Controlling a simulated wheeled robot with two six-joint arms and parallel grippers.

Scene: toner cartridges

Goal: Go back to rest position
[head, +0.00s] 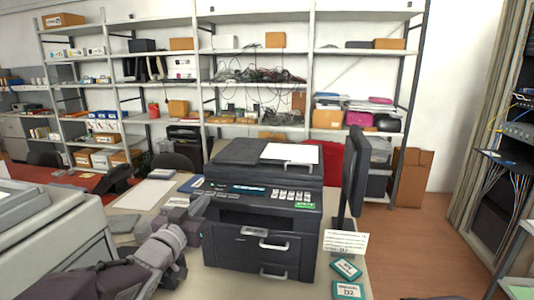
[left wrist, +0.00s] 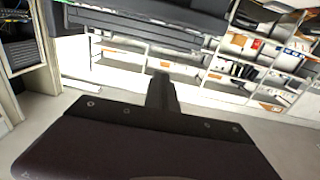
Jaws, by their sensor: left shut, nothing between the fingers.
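My left gripper (head: 203,203) is at the left of the black printer (head: 262,215), by its front left edge, and its fingers are shut and empty. My left arm comes in from the lower left. In the left wrist view the shut fingers of my left gripper (left wrist: 162,92) point away over the floor and the shelving. The printer stands on the table with its drawers shut. My right gripper is in neither view.
Two teal-edged boxes (head: 347,268) and a white card (head: 345,242) lie right of the printer. A dark monitor (head: 354,175) stands behind them. A grey machine (head: 55,235) stands at the left. Shelves (head: 260,52) line the back wall. Brown floor (head: 425,240) is clear at the right.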

